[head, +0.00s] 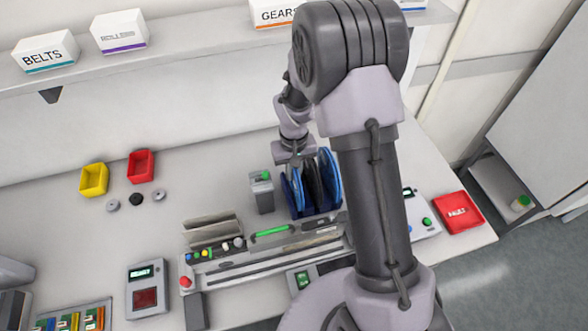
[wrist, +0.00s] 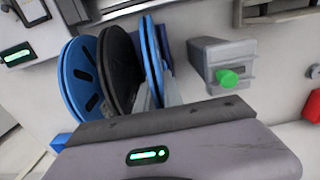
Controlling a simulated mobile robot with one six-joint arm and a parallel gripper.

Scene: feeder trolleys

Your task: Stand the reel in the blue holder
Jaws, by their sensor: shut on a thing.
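The blue holder (head: 333,214) stands on the bench in the head view, with a blue reel (head: 330,178) and a black reel (head: 311,182) upright in it. Another blue reel (head: 293,190) is upright at its left end, under my gripper (head: 292,162). In the wrist view this reel (wrist: 150,55) is seen nearly edge-on, beside the black reel (wrist: 120,65) and the far blue reel (wrist: 80,75). My gripper (wrist: 163,95) is shut on the nearest blue reel. Its lower edge is hidden, so I cannot tell whether it rests on the holder's floor.
A grey box with a green button (head: 262,191) stands close left of the holder. A feeder rail with a green strip (head: 272,232) lies in front. Yellow (head: 94,180) and red (head: 141,166) bins are farther left. A red fault box (head: 457,212) is at right.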

